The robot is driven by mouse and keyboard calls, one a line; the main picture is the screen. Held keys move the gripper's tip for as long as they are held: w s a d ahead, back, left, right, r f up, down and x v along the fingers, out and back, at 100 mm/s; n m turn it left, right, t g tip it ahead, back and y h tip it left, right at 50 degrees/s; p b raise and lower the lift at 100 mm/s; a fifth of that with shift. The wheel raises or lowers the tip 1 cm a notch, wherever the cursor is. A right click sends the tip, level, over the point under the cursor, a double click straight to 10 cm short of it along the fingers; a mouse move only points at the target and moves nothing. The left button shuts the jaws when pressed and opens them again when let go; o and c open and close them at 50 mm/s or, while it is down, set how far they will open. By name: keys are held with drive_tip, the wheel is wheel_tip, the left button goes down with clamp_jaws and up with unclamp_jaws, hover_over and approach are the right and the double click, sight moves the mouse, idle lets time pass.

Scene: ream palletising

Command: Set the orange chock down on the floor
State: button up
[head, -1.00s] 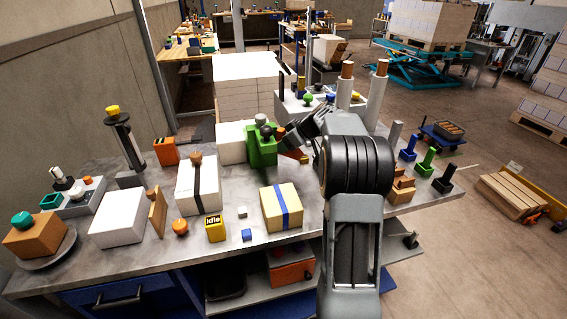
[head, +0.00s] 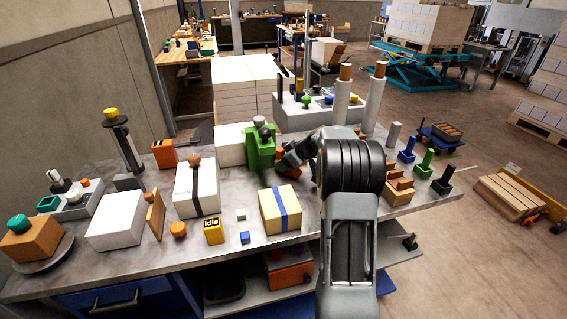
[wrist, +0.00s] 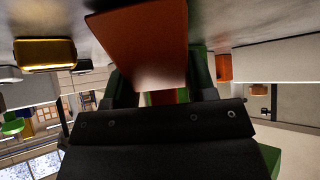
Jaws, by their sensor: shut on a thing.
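The orange chock (wrist: 140,42) fills the upper middle of the wrist view. My gripper (wrist: 158,84) is shut on it, with a dark finger along each side. In the head view my gripper (head: 284,160) is above the far part of the workbench, just right of the green stand, and my arm hides much of it. Only a small orange patch of the chock shows there. The open floor (head: 475,240) lies right of the bench.
The grey bench (head: 150,258) is crowded with white reams, a blue-banded package (head: 280,209) and small blocks. The green stand (head: 260,148) is close beside my gripper. A pallet of boards (head: 510,196) and a blue trolley (head: 440,140) stand on the floor at right.

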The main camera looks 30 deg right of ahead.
drive_tip(key=shift+f+b, duration=0.2)
drive_tip(key=shift+b, duration=0.1)
drive_tip(key=o, duration=1.1)
drive_tip(key=shift+r, duration=0.2)
